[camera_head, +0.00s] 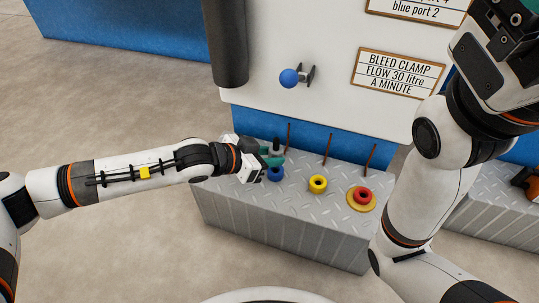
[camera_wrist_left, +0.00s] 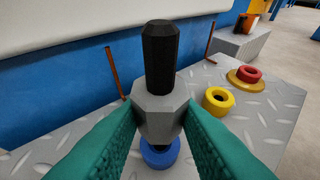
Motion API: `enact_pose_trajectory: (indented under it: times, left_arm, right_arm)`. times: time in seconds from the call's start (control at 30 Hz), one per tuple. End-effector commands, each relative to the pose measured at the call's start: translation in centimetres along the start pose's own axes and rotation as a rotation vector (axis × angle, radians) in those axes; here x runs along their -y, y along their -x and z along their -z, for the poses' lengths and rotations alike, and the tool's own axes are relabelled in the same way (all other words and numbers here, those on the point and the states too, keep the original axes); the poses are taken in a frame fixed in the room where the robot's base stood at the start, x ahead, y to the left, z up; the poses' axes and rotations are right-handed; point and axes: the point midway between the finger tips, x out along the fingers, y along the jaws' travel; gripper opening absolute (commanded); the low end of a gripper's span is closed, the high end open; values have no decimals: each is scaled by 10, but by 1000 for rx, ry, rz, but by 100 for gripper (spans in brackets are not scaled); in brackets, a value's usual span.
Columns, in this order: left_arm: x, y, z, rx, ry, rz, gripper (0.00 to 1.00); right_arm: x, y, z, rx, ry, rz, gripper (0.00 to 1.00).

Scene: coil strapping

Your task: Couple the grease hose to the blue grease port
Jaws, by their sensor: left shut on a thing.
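My left gripper (camera_head: 272,159) is shut on the grease hose coupling, a grey hexagonal collar (camera_wrist_left: 160,110) with a black upper part (camera_wrist_left: 159,55). The teal fingers press on both sides of the collar in the left wrist view. The coupling stands roughly upright directly over the blue grease port (camera_head: 275,174), a blue ring that also shows below the collar in the wrist view (camera_wrist_left: 160,154). A dark lower stem meets the ring's middle; whether it is seated cannot be told. My right gripper (camera_head: 515,18) is partly in view at the upper right, its jaw state unclear.
A yellow ring port (camera_head: 318,184) and a red ring port (camera_head: 362,196) on a yellow disc sit on the metal tread-plate block (camera_head: 300,222). Thin brown rods (camera_head: 327,149) stand behind the ports. A blue ball handle (camera_head: 289,78) sticks out from the white panel.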

Motion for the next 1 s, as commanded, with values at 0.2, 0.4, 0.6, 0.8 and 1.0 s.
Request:
enact_pose_trajectory:
  times: [0.2,0.4,0.6,0.8,1.0]
  left_arm:
    - [0,-4,7,0,0,0,0]
    - [0,-7,12,0,0,0,0]
    - [0,-10,17,1,0,0,0]
    - [0,-13,22,0,0,0,0]
    - [0,-16,28,1,0,0,0]
  right_arm:
    - [-2,7,-3,0,0,0,100]
    - [-3,13,-5,1,0,0,100]
    - [-4,18,-7,1,0,0,100]
    - [-5,24,-9,1,0,-1,100]
    - [-6,29,-11,2,0,-1,100]
